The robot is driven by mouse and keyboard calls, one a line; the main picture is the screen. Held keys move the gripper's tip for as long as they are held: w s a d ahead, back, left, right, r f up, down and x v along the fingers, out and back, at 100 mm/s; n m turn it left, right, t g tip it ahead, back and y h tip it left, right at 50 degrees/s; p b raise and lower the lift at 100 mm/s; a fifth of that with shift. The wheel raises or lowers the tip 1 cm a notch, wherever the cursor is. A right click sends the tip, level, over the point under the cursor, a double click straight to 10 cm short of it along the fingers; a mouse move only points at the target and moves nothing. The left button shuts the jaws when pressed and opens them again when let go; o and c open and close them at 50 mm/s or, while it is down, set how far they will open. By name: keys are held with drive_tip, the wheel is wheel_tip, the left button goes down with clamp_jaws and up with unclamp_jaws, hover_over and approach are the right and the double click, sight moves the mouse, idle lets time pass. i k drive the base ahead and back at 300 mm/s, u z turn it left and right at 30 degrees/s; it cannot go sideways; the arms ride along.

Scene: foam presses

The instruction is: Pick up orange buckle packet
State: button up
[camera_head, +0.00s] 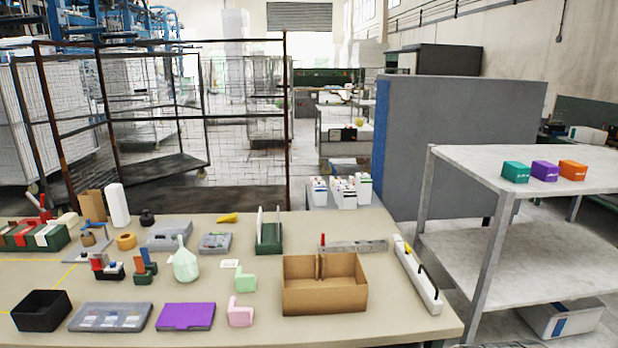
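An orange packet (573,170), shaped like a small box with faint pale markings on its front, stands on the white top shelf of the rack (545,185) at the right. A purple packet (544,171) stands just left of it, with a small gap between them. A teal packet (515,172) stands left of the purple one. The three form a short row. My gripper is not in view.
A beige table (395,325) fills the front, with a divided cardboard box (325,285), a white power strip (417,275), a black bin (41,310) and a purple case (186,316). A grey partition (460,140) stands behind the rack. The shelf around the packets is clear.

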sight(573, 171)
drive_tip(key=z, duration=2.25)
drive_tip(key=i, duration=0.45)
drive_tip(key=u, duration=0.1)
